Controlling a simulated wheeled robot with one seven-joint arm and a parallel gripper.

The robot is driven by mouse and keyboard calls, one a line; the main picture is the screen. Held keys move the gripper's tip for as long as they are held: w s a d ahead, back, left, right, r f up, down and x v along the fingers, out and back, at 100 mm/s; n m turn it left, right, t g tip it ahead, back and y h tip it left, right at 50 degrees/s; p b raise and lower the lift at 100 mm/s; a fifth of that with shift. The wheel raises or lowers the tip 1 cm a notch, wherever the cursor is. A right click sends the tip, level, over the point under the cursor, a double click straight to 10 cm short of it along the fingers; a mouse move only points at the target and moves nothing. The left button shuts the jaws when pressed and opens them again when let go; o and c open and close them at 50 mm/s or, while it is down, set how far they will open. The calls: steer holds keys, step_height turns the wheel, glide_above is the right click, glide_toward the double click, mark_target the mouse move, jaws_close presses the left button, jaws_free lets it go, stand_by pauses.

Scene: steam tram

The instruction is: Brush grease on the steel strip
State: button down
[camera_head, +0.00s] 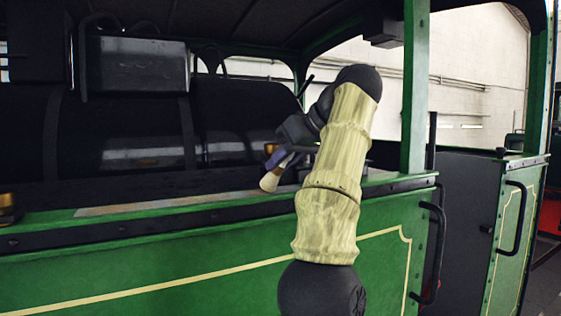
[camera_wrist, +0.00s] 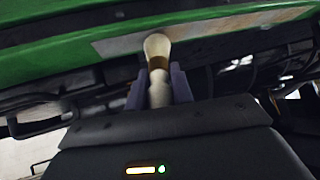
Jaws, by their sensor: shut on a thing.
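A brush (camera_head: 271,179) with pale bristles is held in my gripper (camera_head: 278,157), bristle end pointing down and left. In the wrist view the brush (camera_wrist: 158,62) stands between the two purple-grey fingers of my gripper (camera_wrist: 159,88), which are shut on its handle. The steel strip (camera_head: 140,206) is a flat greyish-tan band lying along the top of the green side wall, left of the brush. The strip (camera_wrist: 200,36) also shows in the wrist view beyond the bristles. I cannot tell from these views whether the bristles touch it.
The green tram side wall (camera_head: 150,270) runs across the front, with a dark rail along its top. A brass-coloured object (camera_head: 7,205) stands at the far left on the ledge. A green post (camera_head: 414,85) rises right of my arm. The dark boiler (camera_head: 130,130) lies behind.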

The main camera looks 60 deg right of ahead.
steer(key=shift+w+a+f, duration=0.1)
stand_by(0.4)
steer(key=shift+w+a+b, duration=0.2)
steer(key=shift+a+b, duration=0.15)
steer(key=shift+w+a+b, duration=0.3)
steer(key=shift+w+a, duration=0.4)
steer(key=shift+a, duration=0.3)
steer(key=shift+w+a+b, duration=0.35)
steer(key=shift+w+a, duration=0.15)
steer(key=shift+a, duration=0.2)
steer(key=shift+w+a+b, duration=0.3)
steer(key=shift+w+a, duration=0.2)
steer(key=shift+a, duration=0.2)
steer(key=shift+a, duration=0.1)
steer(key=shift+w+a+b, duration=0.25)
steer(key=shift+w+a, duration=0.2)
steer(key=shift+a, duration=0.2)
steer(key=shift+w+a+b, duration=0.2)
steer(key=shift+w+a, duration=0.25)
steer(key=shift+a, duration=0.2)
